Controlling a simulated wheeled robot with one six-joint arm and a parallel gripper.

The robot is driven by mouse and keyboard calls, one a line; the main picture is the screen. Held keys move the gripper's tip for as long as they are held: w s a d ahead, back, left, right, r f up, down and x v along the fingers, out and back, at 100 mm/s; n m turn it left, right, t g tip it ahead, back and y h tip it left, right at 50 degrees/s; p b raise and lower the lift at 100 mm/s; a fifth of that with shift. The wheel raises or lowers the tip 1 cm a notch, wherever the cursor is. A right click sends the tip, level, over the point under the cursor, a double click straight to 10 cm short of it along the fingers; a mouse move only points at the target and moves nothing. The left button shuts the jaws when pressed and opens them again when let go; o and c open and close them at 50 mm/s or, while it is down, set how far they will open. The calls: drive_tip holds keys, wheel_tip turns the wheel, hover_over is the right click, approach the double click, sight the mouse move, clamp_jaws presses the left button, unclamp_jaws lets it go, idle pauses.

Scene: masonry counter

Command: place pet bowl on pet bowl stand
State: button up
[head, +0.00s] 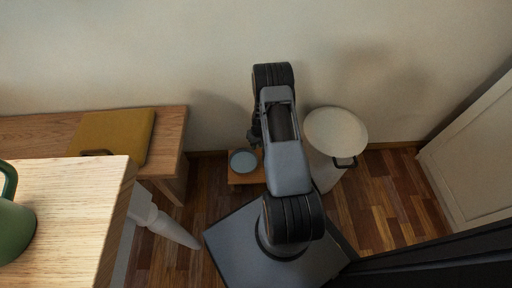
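A small round blue-grey pet bowl (243,161) shows left of my arm in the head view. It overlaps a low orange-brown wooden stand (240,180) near the wall. I cannot tell whether the bowl rests on the stand or is slightly above it. My gripper (253,139) is a small dark shape at the bowl's far side, close to its rim. My arm hides part of the gripper and the right part of the stand. The fingers are too small and dark to show whether they are open or shut on the rim.
A white lidded bin (335,137) stands just right of my arm. A light wooden table (75,205) with a green jug (12,228) is nearer. A white door (475,160) is at right.

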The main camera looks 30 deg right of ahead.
drive_tip(key=a+r+n+t, duration=0.1)
drive_tip(key=a+r, duration=0.4)
drive_tip(key=r, duration=0.8)
drive_tip(key=a+r, duration=0.4)
drive_tip(key=r, duration=0.9)
drive_tip(key=s+a+r, duration=0.4)
drive_tip(key=s+r, duration=0.2)
drive_tip(key=s, duration=0.2)
drive_tip(key=s+a+r+t+h, duration=0.1)
drive_tip(key=s+a+r, duration=0.3)
drive_tip(key=s+r, duration=0.3)
drive_tip(key=shift+s+a+r, duration=0.15)
drive_tip(key=shift+s+a, duration=0.05)
drive_tip(key=shift+s, duration=0.2)
wheel_tip(320, 180, up, 37)
drive_tip(key=t+p, duration=0.1)
drive_tip(key=p, duration=3.4)
drive_tip(key=shift+s+a+r+p, duration=0.15)
drive_tip(key=shift+r+p, duration=0.05)
drive_tip(key=shift+p, duration=0.15)
